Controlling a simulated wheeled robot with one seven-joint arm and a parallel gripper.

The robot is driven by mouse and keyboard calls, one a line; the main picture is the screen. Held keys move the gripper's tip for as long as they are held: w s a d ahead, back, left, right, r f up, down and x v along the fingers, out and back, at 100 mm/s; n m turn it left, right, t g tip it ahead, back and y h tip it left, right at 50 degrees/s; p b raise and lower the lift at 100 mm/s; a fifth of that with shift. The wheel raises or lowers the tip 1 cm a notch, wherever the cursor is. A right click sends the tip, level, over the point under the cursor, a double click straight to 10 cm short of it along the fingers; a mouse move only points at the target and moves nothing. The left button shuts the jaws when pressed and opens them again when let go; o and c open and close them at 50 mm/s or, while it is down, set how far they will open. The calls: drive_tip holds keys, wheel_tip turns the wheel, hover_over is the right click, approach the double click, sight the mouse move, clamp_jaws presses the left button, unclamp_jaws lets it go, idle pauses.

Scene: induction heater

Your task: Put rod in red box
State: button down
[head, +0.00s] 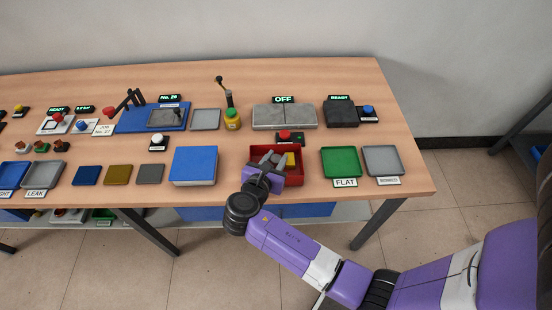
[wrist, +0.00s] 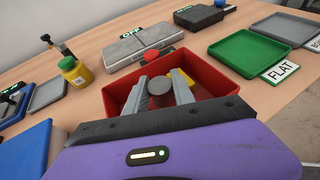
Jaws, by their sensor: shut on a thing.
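The red box (head: 297,178) stands near the front edge of the table, right of a blue block. In the wrist view its red wall (wrist: 222,82) shows around my fingers. My gripper (head: 271,160) is over the box with its fingers reaching into or just above it. In the wrist view my gripper (wrist: 160,92) is shut on a grey rod (wrist: 158,85), seen nearly end-on between the fingertips. A yellow piece (wrist: 182,76) lies in the box beside the right finger. It also shows in the head view (head: 291,160). Whether the rod touches the box floor cannot be told.
A green tray (head: 341,161) labelled FLAT and a grey tray (head: 383,160) lie to the right. A red button (head: 285,135) sits behind the box. A grey heater block marked OFF (head: 285,116) and a yellow bottle (head: 232,119) stand farther back.

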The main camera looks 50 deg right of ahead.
drive_tip(key=shift+f, duration=0.6)
drive_tip(key=c, duration=1.1)
unclamp_jaws()
drive_tip(key=shift+f, duration=0.1)
drive_tip(key=shift+o, duration=0.2)
drive_tip(key=shift+s, duration=0.1)
drive_tip(key=shift+f, duration=0.1)
drive_tip(key=shift+r, duration=0.4)
drive_tip(key=r+v, duration=0.1)
drive_tip(key=v, duration=1.1)
